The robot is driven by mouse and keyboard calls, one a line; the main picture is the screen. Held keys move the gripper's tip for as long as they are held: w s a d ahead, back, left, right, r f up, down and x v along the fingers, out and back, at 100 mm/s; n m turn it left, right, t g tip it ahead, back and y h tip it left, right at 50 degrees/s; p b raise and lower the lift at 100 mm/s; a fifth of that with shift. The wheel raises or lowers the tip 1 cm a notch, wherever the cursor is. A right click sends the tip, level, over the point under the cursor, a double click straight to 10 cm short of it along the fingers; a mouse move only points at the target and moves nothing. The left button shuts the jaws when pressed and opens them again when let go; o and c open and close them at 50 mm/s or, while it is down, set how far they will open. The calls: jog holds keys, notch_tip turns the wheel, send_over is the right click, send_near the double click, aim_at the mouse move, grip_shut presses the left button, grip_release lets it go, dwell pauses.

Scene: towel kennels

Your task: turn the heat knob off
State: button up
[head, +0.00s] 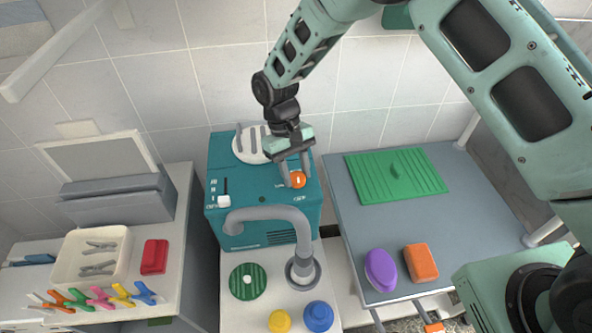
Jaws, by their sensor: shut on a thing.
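The heat knob (298,180) is a round orange dial with a white mark, on the sloping front of a teal heater box (260,225). Small white lettering stands beside it. My gripper (296,178) comes down from above, with one grey finger on each side of the knob, and is shut on it. The white mark appears roughly upright in the picture. The small lettering is too fine to read with certainty.
A grey curved tap (268,214) stands in front of the heater. A white slider (224,201) is left of the knob. A grey table (360,225) at right holds a green ridged mat (396,176), a purple oval (380,270) and an orange block (421,262). A pale bin (70,258) stands at left.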

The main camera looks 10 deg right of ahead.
jog(key=o, duration=1)
jog(key=b+v, duration=0.2)
jog(key=v, duration=0.5)
jog(key=shift+w+r, duration=0.15)
jog(key=shift+r, duration=0.05)
jog(key=s+r+n+y, duration=0.1)
jog(key=s+r, duration=0.6)
jog(key=s+d+r+t, duration=0.1)
jog(key=s+d, duration=0.1)
jog(key=s, duration=0.4)
jog(key=s+d+r+n+t+y, duration=0.1)
jog(key=s+d+r, duration=0.1)
jog(key=s, duration=0.5)
jog(key=s+d+r+n+t, duration=0.1)
jog(key=s+d+r+t, duration=0.1)
jog(key=s, duration=0.5)
jog(key=shift+d, duration=0.85)
